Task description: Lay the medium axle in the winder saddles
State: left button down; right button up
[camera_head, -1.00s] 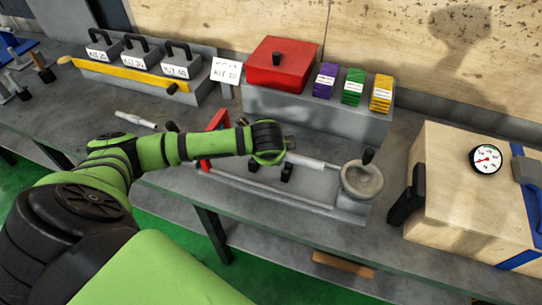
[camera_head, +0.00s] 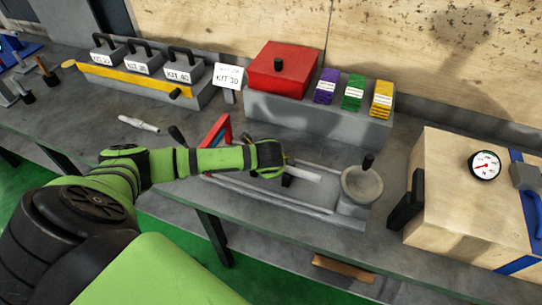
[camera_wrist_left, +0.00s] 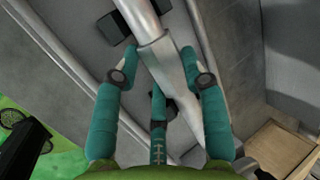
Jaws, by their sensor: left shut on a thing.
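The medium axle (camera_wrist_left: 172,68), a stepped pale metal shaft, lies between the teal fingers of my left gripper (camera_wrist_left: 160,78). Its light end (camera_head: 304,173) sticks out to the right of the hand in the head view. My left gripper (camera_head: 284,160) is shut on it, low over the grey winder (camera_head: 270,199). One black saddle block (camera_head: 287,181) shows just below the axle; the wrist view shows a dark block (camera_wrist_left: 115,28) beside it and another partly behind the fingers. I cannot tell whether the axle touches the saddles. My right gripper is out of view.
The winder's round grey cup (camera_head: 362,186) with a black handle stands right of the axle, and a red frame (camera_head: 217,130) at its left. Another pale shaft (camera_head: 138,124) lies on the bench. A grey riser (camera_head: 315,118) stands behind; a wooden box (camera_head: 460,200) is at right.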

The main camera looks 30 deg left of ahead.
pick_arm(q)
jog(key=c, duration=1)
grip_release()
jog(key=shift+o, duration=0.2)
jog(key=shift+s, duration=0.1)
jog(key=shift+r, duration=0.1)
jog(key=shift+d+r, duration=0.1)
jog(key=shift+r, duration=0.15)
jog(key=v, duration=1.1)
jog(key=shift+r+b, duration=0.3)
jog(key=shift+b, duration=0.1)
jog(key=shift+s+d, duration=0.1)
jog(key=shift+s, duration=0.05)
